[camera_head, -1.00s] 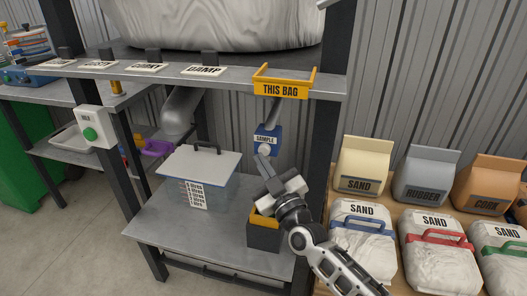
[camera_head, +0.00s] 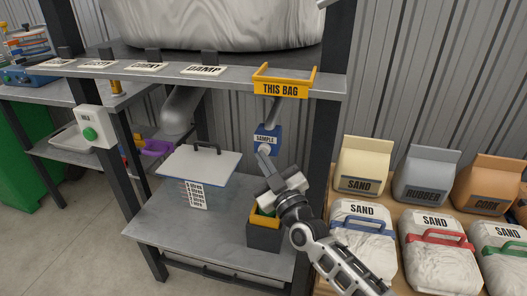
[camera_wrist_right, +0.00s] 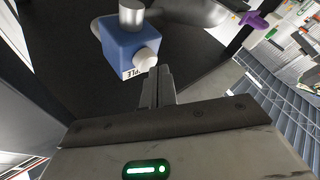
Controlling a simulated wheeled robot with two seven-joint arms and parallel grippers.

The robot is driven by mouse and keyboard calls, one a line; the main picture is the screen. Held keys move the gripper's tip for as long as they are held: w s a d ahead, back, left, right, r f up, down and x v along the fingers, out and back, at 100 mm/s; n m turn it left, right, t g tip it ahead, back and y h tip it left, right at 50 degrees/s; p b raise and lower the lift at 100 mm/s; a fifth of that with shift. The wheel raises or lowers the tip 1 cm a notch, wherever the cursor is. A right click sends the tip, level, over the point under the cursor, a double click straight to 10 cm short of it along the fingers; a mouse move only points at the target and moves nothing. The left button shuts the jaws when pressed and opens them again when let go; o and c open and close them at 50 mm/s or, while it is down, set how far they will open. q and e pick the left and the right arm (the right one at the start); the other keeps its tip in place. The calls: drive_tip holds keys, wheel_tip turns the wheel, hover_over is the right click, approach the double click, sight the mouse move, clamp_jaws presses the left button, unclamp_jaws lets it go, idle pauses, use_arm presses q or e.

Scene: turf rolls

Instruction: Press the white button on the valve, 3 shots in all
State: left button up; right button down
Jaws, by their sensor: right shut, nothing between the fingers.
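The valve is a blue box (camera_head: 267,138) labelled SAMPLE, hanging on a grey pipe under the shelf. Its white button (camera_head: 264,150) sticks out of the front, low on the box. In the right wrist view the valve (camera_wrist_right: 122,48) and button (camera_wrist_right: 146,60) are close ahead. My right gripper (camera_head: 263,155) is shut and empty, its fingertips at the button. The wrist view shows the fingertips (camera_wrist_right: 158,72) right beside the button's lower right edge; I cannot tell whether they touch. My left gripper is not in view.
A dark post (camera_head: 322,120) and sand bags (camera_head: 364,232) are to the right.

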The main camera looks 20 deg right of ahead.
drive_tip(key=shift+w+d, duration=0.2)
drive_tip(key=shift+w, duration=0.15)
idle(0.7)
idle(0.4)
drive_tip(key=shift+s+a+p, duration=0.5)
drive_tip(key=shift+s+p, duration=0.05)
drive_tip(key=shift+s, duration=0.2)
